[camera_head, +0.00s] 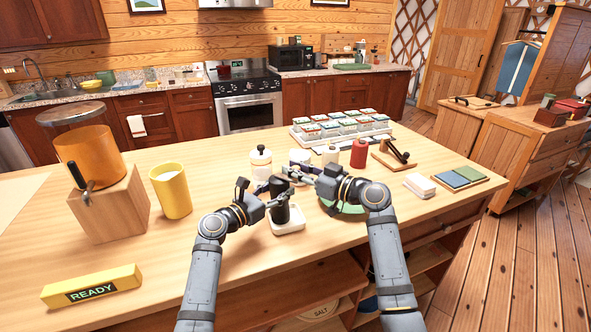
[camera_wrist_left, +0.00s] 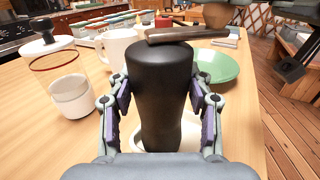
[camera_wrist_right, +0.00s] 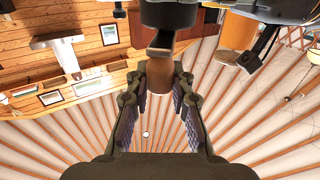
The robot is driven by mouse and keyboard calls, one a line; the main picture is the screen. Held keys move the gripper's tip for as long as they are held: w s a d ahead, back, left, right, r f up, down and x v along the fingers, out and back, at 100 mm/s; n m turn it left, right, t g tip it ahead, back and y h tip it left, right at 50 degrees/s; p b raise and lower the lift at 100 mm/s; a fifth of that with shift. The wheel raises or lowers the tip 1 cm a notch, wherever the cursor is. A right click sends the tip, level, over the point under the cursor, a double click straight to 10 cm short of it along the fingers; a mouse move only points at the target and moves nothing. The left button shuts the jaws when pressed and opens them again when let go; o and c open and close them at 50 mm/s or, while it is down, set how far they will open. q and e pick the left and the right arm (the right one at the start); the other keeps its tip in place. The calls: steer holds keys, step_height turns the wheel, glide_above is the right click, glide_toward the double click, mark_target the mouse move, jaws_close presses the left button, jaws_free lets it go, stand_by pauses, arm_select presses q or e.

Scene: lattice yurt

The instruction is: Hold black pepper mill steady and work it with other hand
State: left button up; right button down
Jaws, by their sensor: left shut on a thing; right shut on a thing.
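The black pepper mill (camera_head: 279,207) stands upright on a small white tray (camera_head: 290,226) near the counter's front edge. My left gripper (camera_head: 277,199) is shut around the mill's body; the left wrist view shows the black body (camera_wrist_left: 160,85) between its fingers. The flat crank (camera_wrist_left: 185,36) on the mill's top points right, with a brown wooden knob (camera_wrist_left: 216,14) at its end. My right gripper (camera_head: 301,178) is above and right of the mill, shut on the crank knob. In the right wrist view the knob (camera_wrist_right: 162,62) lies between its fingers.
A green plate (camera_head: 346,208) lies just right of the mill. A lidded jar (camera_head: 261,164), a white mug (camera_wrist_left: 118,47) and a red container (camera_head: 359,153) stand behind. A yellow cup (camera_head: 172,191) stands left. The counter's front left has free room around the READY block (camera_head: 92,287).

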steer(key=shift+s+a+f+m+t+h, duration=0.1)
steer(key=shift+s+a+m+t+h, duration=0.1)
steer(key=shift+m+t+h, duration=0.25)
steer(key=shift+s+a+m+t+h, duration=0.1)
steer(key=shift+s+m+t+h, duration=0.05)
steer(key=shift+m+t+h, duration=0.25)
steer(key=shift+d, duration=0.1)
steer(key=c, duration=1.1)
jaws_free()
steer(key=shift+c, duration=0.2)
steer(key=shift+d, duration=0.1)
steer(key=v, duration=1.2)
